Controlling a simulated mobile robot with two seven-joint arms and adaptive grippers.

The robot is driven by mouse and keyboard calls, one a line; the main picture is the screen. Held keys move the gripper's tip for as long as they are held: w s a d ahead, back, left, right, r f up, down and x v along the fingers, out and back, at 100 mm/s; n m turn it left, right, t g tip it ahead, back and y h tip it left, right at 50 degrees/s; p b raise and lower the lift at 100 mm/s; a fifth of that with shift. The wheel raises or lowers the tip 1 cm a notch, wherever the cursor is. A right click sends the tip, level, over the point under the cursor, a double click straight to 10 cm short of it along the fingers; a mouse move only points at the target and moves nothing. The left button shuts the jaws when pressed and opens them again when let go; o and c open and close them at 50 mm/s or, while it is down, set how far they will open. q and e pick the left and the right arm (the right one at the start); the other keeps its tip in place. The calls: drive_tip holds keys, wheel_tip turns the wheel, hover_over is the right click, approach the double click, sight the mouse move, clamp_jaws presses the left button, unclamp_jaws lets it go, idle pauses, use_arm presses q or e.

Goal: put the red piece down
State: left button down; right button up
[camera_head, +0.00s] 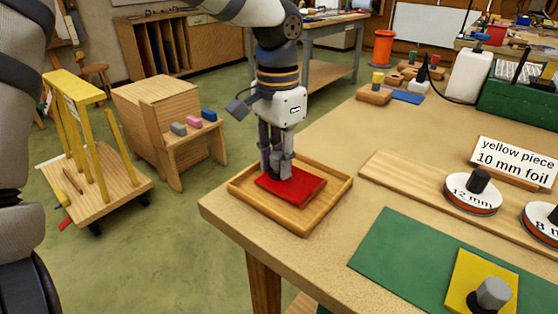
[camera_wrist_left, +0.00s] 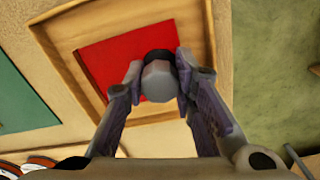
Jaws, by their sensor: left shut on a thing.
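The red piece (camera_head: 291,186) is a flat red square in the shallow wooden tray (camera_head: 305,227) at the table's near left corner. It also shows in the left wrist view (camera_wrist_left: 112,68), within the tray's rim. My left gripper (camera_head: 278,172) points straight down over it. In the left wrist view the fingers (camera_wrist_left: 158,85) are shut on a grey knob (camera_wrist_left: 160,82) that stands on the red piece. I cannot tell whether the piece rests fully on the tray floor. My right gripper is not in view.
On the table, a yellow piece (camera_head: 473,283) with a grey knob lies on a green mat (camera_head: 388,247). Foil rolls (camera_head: 472,197) sit on a wooden board by a sign (camera_head: 512,163) reading "yellow piece 10 mm foil". Bare tabletop lies between tray and board.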

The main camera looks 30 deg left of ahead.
sight(279, 154)
use_arm(q)
drive_tip(key=shift+f, duration=0.25)
drive_tip(key=c, duration=1.3)
unclamp_jaws()
drive_tip(key=shift+f, duration=0.15)
wheel_tip(279, 154, up, 12)
drive_tip(key=shift+r, duration=0.15)
